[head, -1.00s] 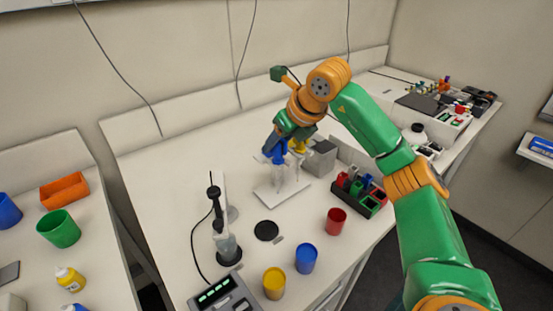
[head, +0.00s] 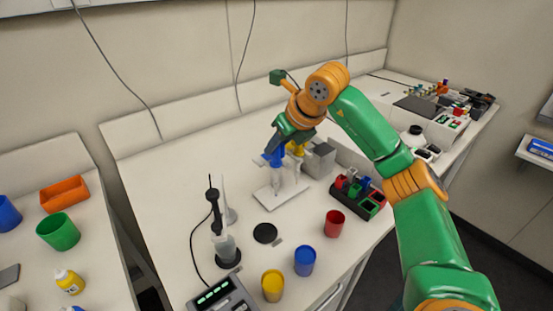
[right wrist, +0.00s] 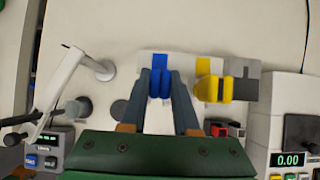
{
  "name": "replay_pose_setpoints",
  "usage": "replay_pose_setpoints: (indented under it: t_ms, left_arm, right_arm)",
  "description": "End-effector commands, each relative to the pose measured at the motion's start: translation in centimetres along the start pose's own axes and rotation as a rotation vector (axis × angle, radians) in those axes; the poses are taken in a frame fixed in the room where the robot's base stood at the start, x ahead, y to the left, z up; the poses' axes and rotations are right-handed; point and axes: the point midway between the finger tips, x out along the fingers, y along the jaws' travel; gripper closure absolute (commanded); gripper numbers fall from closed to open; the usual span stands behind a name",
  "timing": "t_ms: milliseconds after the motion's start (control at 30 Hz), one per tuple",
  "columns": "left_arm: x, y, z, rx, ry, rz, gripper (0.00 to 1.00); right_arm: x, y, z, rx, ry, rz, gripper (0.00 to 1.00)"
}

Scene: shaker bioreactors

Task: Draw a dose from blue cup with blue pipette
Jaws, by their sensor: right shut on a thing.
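The blue pipette (head: 274,158) is upright at the white pipette stand (head: 283,199), next to a yellow pipette (head: 297,148). My right gripper (right wrist: 160,82) is shut on the blue pipette near its top; the pipette's blue head shows between the fingers in the right wrist view. I cannot tell whether the pipette is lifted off the stand. The blue cup (head: 305,261) stands on the bench nearer to me, apart from the gripper. My left gripper is not in view.
A yellow cup (head: 272,285) and a red cup (head: 334,223) flank the blue cup. A grey box (head: 319,159) stands right of the stand, with a dark rack (head: 368,208) nearby. A stirrer-like device (head: 224,243) and a black disc (head: 265,233) lie left.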

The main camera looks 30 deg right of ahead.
Motion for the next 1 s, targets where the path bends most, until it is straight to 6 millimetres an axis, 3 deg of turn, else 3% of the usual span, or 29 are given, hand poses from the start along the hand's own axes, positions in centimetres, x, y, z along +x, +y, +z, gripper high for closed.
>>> replay_pose_setpoints:
  t_ms: [533, 1000]
  left_arm:
    - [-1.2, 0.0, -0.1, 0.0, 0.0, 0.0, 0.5]
    - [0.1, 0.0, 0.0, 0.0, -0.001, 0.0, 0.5]
  right_arm:
    - [-0.8, 0.0, 0.6, -0.001, 0.001, 0.0, 1.0]
    - [-1.3, 0.0, -0.8, 0.001, -0.001, 0.001, 1.0]
